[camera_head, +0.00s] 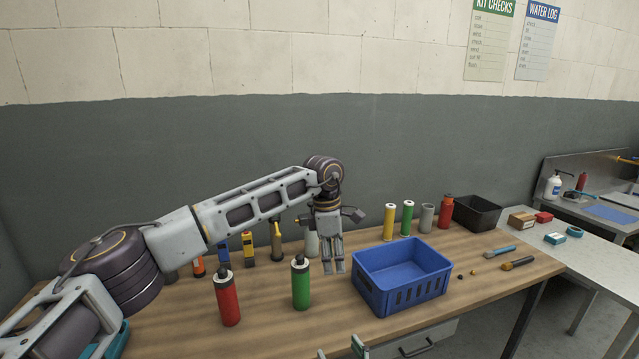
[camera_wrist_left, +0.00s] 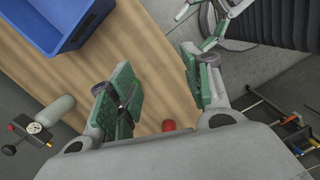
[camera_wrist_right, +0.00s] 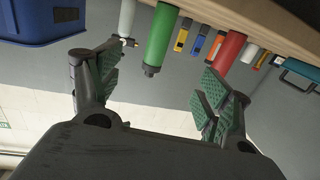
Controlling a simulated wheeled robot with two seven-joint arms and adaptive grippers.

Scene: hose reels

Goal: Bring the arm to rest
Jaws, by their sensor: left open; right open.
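My left arm reaches in from the left over the wooden bench, and its gripper (camera_head: 333,268) points down just left of the blue crate (camera_head: 400,277). In the left wrist view its green-padded fingers (camera_wrist_left: 148,85) stand apart with bare bench between them and a red object (camera_wrist_left: 169,126) low in the gap. My right gripper (camera_head: 340,350) shows only its fingertips at the bottom edge of the head view. In the right wrist view its fingers (camera_wrist_right: 160,78) are spread and empty, with the green cylinder (camera_wrist_right: 161,40) beyond the gap. Most of the right arm is out of view.
A red cylinder (camera_head: 227,297) and a green cylinder (camera_head: 300,284) stand near the front, left of the crate. Several upright cylinders stand behind, including a yellow one (camera_head: 389,222). A black bin (camera_head: 476,213) is at the back right. Small tools (camera_head: 517,263) lie right of the crate.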

